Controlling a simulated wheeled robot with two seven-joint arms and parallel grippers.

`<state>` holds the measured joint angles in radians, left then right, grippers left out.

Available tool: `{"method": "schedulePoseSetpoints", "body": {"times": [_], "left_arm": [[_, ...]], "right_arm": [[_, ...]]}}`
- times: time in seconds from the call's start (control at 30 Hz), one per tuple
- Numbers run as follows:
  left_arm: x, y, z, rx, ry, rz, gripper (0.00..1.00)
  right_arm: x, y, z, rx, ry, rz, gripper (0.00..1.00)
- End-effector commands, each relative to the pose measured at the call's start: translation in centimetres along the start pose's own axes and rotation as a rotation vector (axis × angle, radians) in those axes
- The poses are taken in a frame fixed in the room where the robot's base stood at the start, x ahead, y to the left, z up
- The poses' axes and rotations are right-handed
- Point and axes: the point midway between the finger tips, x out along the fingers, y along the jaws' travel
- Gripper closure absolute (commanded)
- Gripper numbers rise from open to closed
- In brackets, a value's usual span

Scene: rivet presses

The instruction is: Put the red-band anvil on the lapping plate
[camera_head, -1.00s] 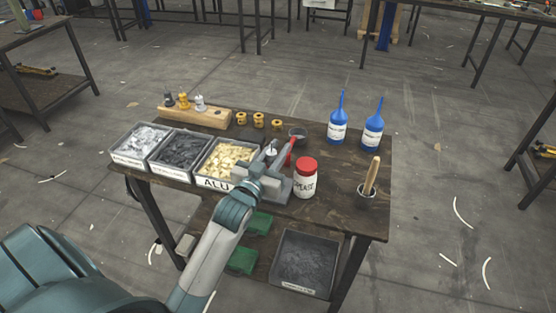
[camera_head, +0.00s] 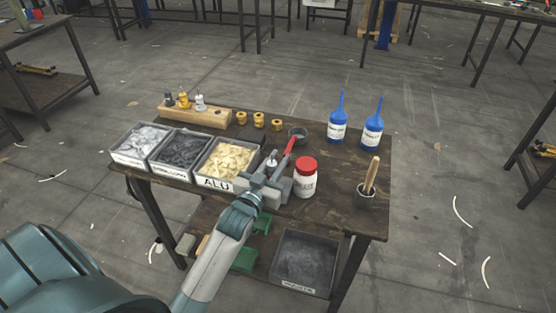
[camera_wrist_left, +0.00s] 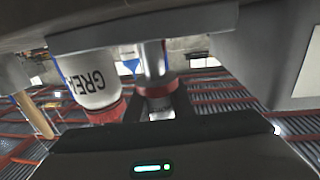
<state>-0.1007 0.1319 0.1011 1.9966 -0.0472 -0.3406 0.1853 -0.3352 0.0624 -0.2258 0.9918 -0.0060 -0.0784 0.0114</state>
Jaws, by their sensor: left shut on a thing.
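My left gripper (camera_head: 271,174) is over the front of the workbench, left of the grease jar. It is shut on a small silver cylinder, the red-band anvil (camera_head: 271,163), whose band is hard to see in the head view. In the left wrist view the anvil (camera_wrist_left: 158,88) shows a metal shaft and a red ring close in front of the gripper body. A grey metal device with a red lever (camera_head: 290,146) stands partly hidden behind my gripper. I cannot clearly identify the lapping plate. My right gripper is not in view.
The grease jar (camera_head: 305,177) with a red lid stands just right of my gripper. A bin of brass-coloured pieces (camera_head: 245,176) is close on the left. A cup with a wooden-handled brush (camera_head: 367,190) and blue bottles (camera_head: 338,130) stand to the right. The bench's right middle is clear.

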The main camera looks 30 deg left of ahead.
Motion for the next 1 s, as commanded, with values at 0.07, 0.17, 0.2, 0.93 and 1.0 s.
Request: {"method": "schedulePoseSetpoints", "body": {"times": [0.07,0.17,0.2,0.93,1.0], "left_arm": [[0.0,0.0,-0.1,0.0,0.002,0.0,1.0],[0.0,0.0,0.2,0.0,0.002,0.0,1.0],[0.0,0.0,0.2,0.0,0.0,0.0,0.74],[-2.4,0.0,0.1,0.0,-0.001,0.0,0.6],[-3.5,0.0,0.2,0.0,-0.002,0.0,0.6]], "right_arm": [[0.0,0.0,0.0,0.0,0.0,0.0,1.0],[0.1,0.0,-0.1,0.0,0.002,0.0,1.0],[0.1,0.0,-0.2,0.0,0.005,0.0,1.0],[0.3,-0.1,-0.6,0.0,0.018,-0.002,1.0],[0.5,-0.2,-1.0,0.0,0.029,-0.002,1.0]]}}
